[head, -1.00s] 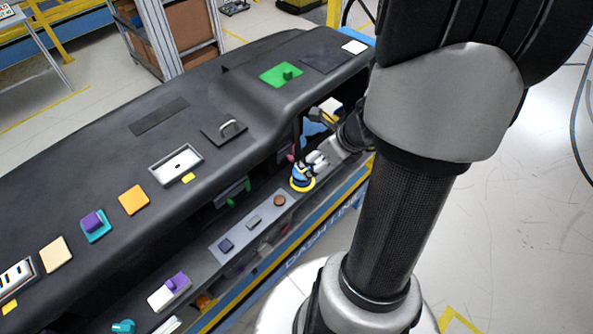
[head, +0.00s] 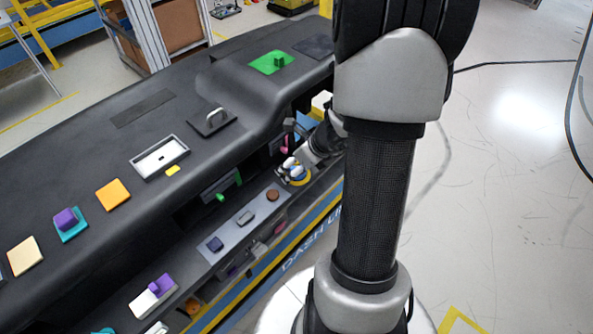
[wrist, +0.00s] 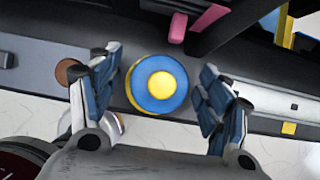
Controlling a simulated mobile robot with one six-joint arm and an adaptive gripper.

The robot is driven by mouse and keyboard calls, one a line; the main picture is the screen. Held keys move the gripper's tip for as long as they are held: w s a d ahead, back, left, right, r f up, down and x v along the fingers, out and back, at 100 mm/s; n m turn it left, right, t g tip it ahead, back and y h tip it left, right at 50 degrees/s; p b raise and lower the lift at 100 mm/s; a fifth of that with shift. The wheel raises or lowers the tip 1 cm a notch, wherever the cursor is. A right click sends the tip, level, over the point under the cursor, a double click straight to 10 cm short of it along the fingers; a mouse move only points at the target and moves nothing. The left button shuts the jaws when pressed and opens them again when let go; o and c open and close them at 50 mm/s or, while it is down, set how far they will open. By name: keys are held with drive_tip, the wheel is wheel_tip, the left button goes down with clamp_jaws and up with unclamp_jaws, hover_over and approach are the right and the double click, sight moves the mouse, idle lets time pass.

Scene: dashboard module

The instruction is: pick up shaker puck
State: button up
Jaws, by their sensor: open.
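The shaker puck, a round blue disc with a yellow centre and yellow rim, shows in the middle of the wrist view (wrist: 142,98). In the head view its yellow edge (head: 304,182) shows on the lower ledge of the dashboard, partly hidden by my gripper (head: 292,171). In the wrist view my gripper (wrist: 158,82) is open. One finger is on each side of the puck, with visible gaps, so the puck lies between them in the picture. I cannot tell the height of the fingertips relative to it.
A brown disc (head: 272,195) lies on the grey strip left of the puck, near the left finger in the wrist view (wrist: 66,71). A pink piece (wrist: 178,28) and dark bars stand behind the puck. The dashboard overhang (head: 270,125) rises above the ledge.

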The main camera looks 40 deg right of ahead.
drive_tip(key=shift+r, duration=0.1)
drive_tip(key=c, duration=1.5)
